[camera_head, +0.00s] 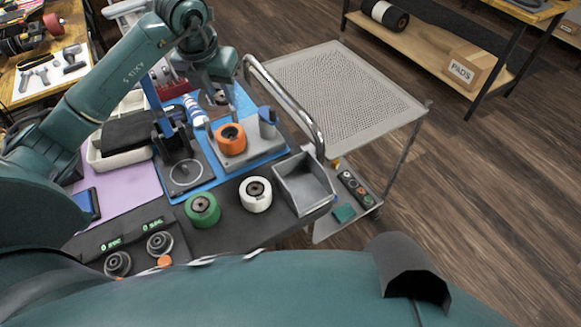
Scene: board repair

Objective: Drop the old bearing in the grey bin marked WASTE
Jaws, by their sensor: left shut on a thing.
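My left gripper (222,106) is pointed down above the blue mat and is shut on a small dark round part, which looks like the old bearing (221,97). The fingers partly hide it. An orange wheel (231,131) sits just below the gripper on a grey fixture. The grey bin (317,197) stands at the right edge of the bench, to the right of and nearer than the gripper. It looks empty, and no WASTE mark can be read from here. My right gripper is not in view.
A white wheel (256,203) and a green wheel (203,218) stand on the dark bench front. A dark press (173,141) stands left of the fixture. A curved metal handle (290,97) rises between the fixture and the mesh-topped cart (340,85).

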